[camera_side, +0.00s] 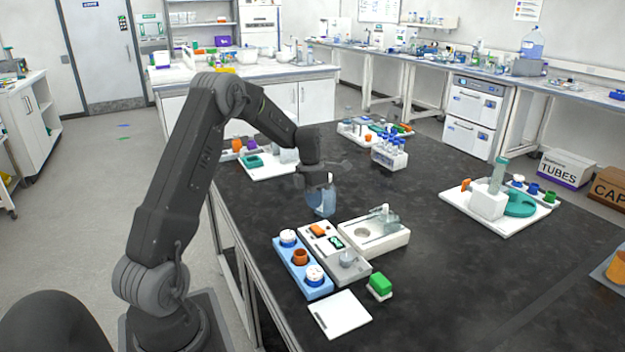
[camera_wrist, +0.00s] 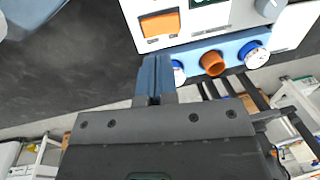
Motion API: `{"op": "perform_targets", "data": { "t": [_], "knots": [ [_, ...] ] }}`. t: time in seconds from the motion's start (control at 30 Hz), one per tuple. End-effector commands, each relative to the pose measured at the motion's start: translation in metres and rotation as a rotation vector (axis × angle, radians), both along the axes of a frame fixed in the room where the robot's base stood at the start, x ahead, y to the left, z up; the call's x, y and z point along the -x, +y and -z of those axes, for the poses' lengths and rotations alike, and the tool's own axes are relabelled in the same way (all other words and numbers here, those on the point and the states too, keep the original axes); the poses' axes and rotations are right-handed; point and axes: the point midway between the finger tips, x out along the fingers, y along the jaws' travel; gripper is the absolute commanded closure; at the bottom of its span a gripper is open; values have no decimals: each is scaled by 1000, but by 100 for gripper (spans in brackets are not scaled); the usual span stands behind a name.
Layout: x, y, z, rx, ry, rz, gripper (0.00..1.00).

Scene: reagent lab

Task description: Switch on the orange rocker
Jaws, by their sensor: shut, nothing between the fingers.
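The orange rocker (camera_side: 318,230) is on the top of a white device (camera_side: 337,255) with a small green display and a grey knob. In the wrist view the rocker (camera_wrist: 160,23) shows just beyond my fingertips, slightly right of them. Which way it is tilted is too small to tell. My gripper (camera_wrist: 154,60) is shut and empty, its blue-grey fingers together. In the side view my gripper (camera_side: 320,182) hangs above the table, behind and above the device, apart from the rocker. Its fingertips are hard to make out there against a clear bluish vessel.
A blue rack (camera_side: 299,272) with white-capped items and an orange cup stands left of the device.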

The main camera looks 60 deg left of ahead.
Motion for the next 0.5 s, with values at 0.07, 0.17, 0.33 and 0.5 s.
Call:
{"op": "perform_targets", "data": {
  "t": [0.07,0.17,0.33,0.5],
  "knots": [
    [-1,4,-20,-3,-4,-1,100],
    [-1,7,-40,-3,-5,-1,100],
    [-1,10,-63,-1,-3,-1,100],
    [0,11,-73,0,-2,-2,100]
  ]
}}
